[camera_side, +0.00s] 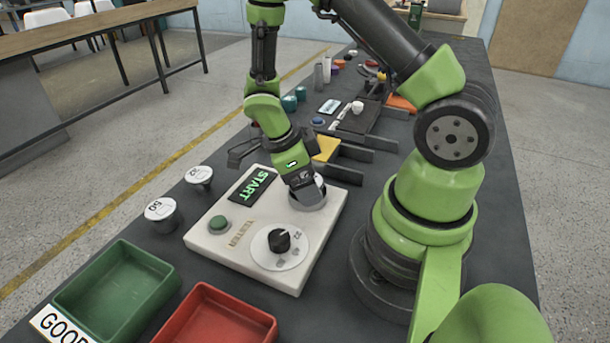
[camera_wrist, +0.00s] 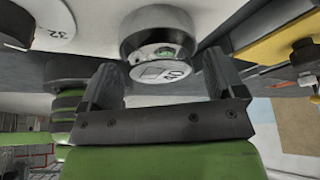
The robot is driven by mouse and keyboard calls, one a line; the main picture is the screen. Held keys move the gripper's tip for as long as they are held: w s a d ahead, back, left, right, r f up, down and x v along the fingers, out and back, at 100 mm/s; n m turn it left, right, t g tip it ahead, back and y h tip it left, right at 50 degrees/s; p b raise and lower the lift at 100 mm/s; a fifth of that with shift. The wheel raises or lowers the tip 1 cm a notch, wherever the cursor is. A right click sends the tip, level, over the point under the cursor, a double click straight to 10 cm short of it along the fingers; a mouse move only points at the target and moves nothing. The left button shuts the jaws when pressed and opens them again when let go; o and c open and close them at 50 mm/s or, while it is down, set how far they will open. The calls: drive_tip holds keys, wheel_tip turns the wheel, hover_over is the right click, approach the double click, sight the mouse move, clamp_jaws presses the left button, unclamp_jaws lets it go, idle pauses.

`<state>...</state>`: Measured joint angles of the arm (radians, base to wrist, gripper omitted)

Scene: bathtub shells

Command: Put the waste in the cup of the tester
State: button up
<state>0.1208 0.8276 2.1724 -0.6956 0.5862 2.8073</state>
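The tester (camera_side: 225,246) is a white box with a START screen, a green button and a dial. Its metal cup (camera_side: 308,197) is at the back right of the box, mostly hidden by my gripper (camera_side: 297,182). In the wrist view the cup (camera_wrist: 140,38) is ahead of my gripper (camera_wrist: 160,85). A round piece with a white labelled face (camera_wrist: 163,76) shows at the cup's mouth, between the fingers. The fingers stand apart with visible gaps beside that piece. I cannot tell whether it is the waste.
Two white-topped canisters (camera_side: 160,210) stand left of the tester. A green tray (camera_side: 112,262) and a red tray (camera_side: 205,290) are at the front. Dark bars and a yellow plate (camera_side: 326,147) lie behind the tester.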

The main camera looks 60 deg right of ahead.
drive_tip(key=v, duration=1.1)
drive_tip(key=s+a+r+n+t+y, duration=0.2)
drive_tip(key=r+n, duration=0.5)
drive_tip(key=n, duration=0.5)
drive_tip(key=s+a+r+n+t+y, duration=0.2)
drive_tip(key=s+a+r+n+t, duration=0.3)
drive_tip(key=n, duration=0.8)
wheel_tip(320, 180, up, 3)
drive_tip(key=s+t, duration=0.2)
drive_tip(key=t, duration=0.1)
drive_tip(key=shift+s+t, duration=0.25)
drive_tip(key=shift+t, duration=0.15)
drive_tip(key=shift+a+r, duration=0.1)
drive_tip(key=shift+r, duration=0.05)
